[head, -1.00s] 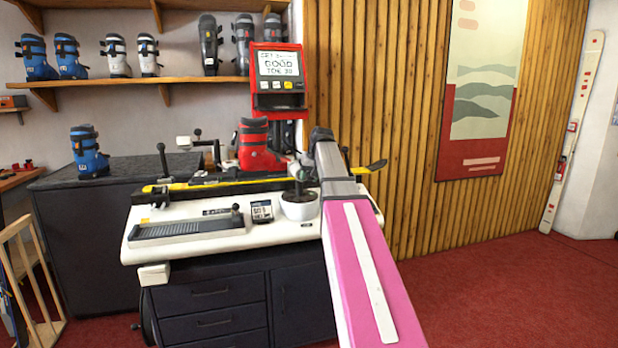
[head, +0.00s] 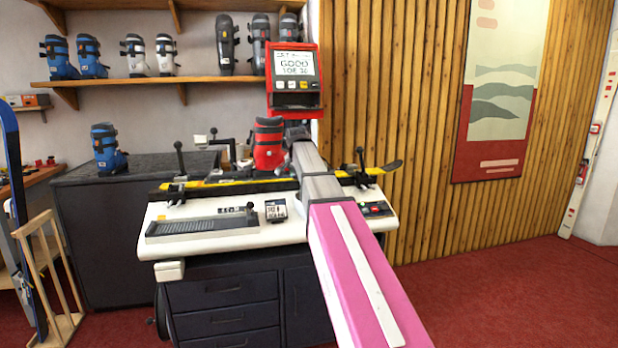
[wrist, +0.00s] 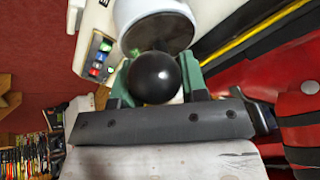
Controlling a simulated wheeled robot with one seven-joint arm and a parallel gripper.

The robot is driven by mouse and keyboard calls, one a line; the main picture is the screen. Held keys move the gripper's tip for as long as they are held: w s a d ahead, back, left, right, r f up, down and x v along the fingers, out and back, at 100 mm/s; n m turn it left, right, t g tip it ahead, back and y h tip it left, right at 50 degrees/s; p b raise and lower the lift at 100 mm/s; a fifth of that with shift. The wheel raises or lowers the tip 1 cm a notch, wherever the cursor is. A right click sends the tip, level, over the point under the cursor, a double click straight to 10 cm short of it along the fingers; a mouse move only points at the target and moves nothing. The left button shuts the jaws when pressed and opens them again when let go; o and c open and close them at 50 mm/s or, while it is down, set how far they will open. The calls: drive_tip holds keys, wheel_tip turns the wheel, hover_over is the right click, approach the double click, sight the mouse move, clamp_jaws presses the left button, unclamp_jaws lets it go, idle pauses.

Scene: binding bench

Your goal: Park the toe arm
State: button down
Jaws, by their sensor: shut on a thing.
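In the wrist view, my gripper (wrist: 158,90) has its green fingers around a black ball knob (wrist: 154,78), shut on it. The part that the knob belongs to is mostly hidden. In the head view, my pink and grey arm reaches over the binding bench (head: 215,228) and hides the gripper and knob. A red boot (head: 268,145) stands upright on the bench just left of the arm's far end. It also shows at the right edge of the wrist view (wrist: 300,103). A red display unit (head: 293,82) behind reads "GOOD" and a toe line.
A yellow and black ski (head: 235,187) lies along the bench, with clamp levers near both ends. A button panel (head: 376,209) sits at the bench's right. A blue boot (head: 108,150) stands on the dark counter at left. Red floor is open at right.

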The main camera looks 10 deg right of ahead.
drive_tip(key=w+a+m+g+h, duration=0.2)
drive_tip(key=w+a+m, duration=0.3)
drive_tip(key=w+m, duration=0.5)
drive_tip(key=shift+w+a+g+h, duration=0.35)
drive_tip(key=shift+w+g+h, duration=0.1)
drive_tip(key=shift+h, duration=0.15)
drive_tip(key=shift+w, duration=0.1)
drive_tip(key=c, duration=0.7)
unclamp_jaws()
drive_tip(key=v, duration=1)
drive_tip(key=shift+a+r, duration=0.15)
drive_tip(key=shift+r, duration=0.2)
